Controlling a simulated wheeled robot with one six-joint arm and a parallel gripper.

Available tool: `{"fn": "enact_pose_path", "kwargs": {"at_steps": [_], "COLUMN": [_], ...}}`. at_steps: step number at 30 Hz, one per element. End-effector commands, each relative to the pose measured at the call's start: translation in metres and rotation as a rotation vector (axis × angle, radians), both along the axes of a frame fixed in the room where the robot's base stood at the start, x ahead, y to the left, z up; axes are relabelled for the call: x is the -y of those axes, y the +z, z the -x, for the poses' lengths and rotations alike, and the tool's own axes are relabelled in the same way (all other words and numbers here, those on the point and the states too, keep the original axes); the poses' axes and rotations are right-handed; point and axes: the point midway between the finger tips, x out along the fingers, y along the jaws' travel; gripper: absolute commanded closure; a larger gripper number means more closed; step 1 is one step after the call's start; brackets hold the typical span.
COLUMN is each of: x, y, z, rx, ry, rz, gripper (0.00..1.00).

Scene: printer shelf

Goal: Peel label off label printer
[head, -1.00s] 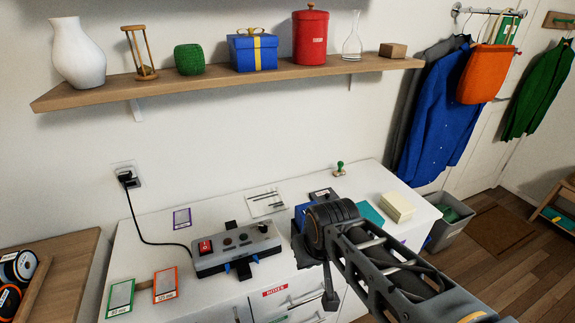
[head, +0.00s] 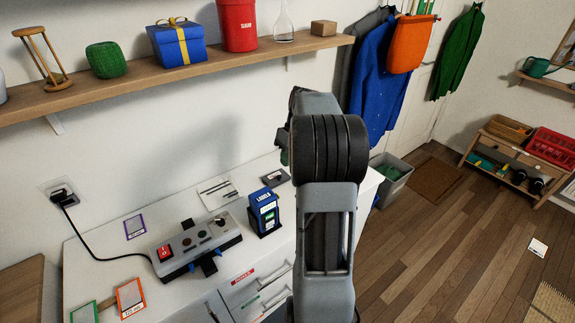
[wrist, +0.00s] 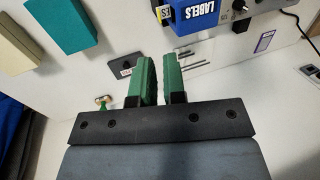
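The label printer (head: 264,212) is a small blue and black box marked LABELS on the white cabinet top, right of the grey control box. In the wrist view its blue top (wrist: 196,14) is at the upper edge, and a small pale yellow tab (wrist: 165,15) with dark print shows at its side. My gripper (wrist: 159,62) has two green fingers with a narrow empty gap between them. It hangs above the cabinet top, apart from the printer. In the head view my arm hides most of the gripper; only a bit of green shows.
A grey control box (head: 196,246) with a red switch and a cable stands left of the printer. A dark stamp pad (head: 276,177) lies behind it. A shelf (head: 130,82) with several ornaments runs above. Teal (wrist: 68,26) and cream (wrist: 18,45) blocks lie nearby.

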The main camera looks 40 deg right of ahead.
Motion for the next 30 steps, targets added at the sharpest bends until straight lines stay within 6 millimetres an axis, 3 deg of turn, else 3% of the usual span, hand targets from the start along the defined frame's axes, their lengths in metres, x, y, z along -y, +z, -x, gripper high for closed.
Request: {"fn": "enact_pose_path", "kwargs": {"at_steps": [5, 21, 30], "x": [0.001, -0.026, -0.032], "y": [-0.019, -0.107, -0.128], "z": [0.0, 0.0, -0.001], "rx": [-0.003, -0.003, -0.001], "ry": [0.0, -0.002, -0.003], "rz": [-0.01, -0.008, -0.006], "gripper": [0.89, 0.89, 0.89]}}
